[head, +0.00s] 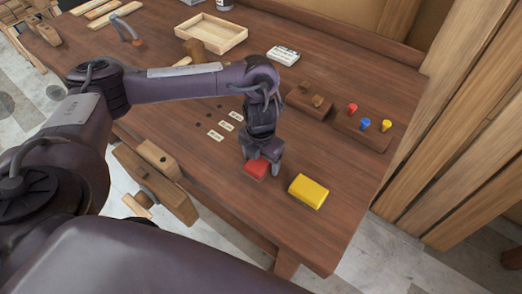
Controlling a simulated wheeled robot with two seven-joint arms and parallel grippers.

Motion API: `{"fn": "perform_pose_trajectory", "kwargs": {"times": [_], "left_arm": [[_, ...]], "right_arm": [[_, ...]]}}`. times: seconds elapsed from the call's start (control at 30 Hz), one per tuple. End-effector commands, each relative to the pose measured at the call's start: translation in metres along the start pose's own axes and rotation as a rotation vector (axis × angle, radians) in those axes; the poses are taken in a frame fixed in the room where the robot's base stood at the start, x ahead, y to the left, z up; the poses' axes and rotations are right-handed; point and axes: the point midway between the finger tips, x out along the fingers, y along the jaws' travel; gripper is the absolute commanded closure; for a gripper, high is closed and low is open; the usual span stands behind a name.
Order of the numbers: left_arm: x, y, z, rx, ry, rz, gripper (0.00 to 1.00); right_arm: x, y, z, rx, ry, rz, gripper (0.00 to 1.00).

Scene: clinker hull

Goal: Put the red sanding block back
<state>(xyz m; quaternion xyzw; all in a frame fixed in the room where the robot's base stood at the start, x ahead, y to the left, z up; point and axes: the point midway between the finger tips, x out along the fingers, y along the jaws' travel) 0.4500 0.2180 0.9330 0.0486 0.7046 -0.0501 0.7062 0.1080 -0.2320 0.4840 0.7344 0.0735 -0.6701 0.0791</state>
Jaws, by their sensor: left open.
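The red sanding block (256,170) lies on the wooden bench (320,245), near its front edge. My left gripper (262,160) is pointed down right at the red block, with its fingers beside and over its far part. The jaws are open, and the block's near part shows in front of them. Whether the fingers touch the block cannot be told. A yellow block (308,191) lies on the bench to the right of the red one. My right gripper is not in view.
A rack with red, blue and yellow pegs (363,132) and a brown wooden block (309,101) stand behind to the right. Small white labels (226,126) lie left of my gripper. A shallow wooden tray (212,33) is farther back. A vise (156,185) juts from the front edge.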

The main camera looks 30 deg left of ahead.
Motion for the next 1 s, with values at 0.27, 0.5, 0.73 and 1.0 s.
{"fn": "perform_pose_trajectory", "kwargs": {"times": [0.27,0.5,0.73,1.0], "left_arm": [[-0.044,0.001,0.002,0.003,-0.007,0.002,0.24],[-0.089,0.001,0.002,0.001,-0.007,0.002,0.24],[-0.115,0.000,0.001,0.001,-0.003,0.000,0.24],[-0.122,0.000,0.000,-0.001,0.000,0.000,0.24]], "right_arm": [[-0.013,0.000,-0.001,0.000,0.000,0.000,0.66],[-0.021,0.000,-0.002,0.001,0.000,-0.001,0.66],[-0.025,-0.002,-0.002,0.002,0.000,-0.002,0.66],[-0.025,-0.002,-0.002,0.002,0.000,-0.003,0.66]]}}
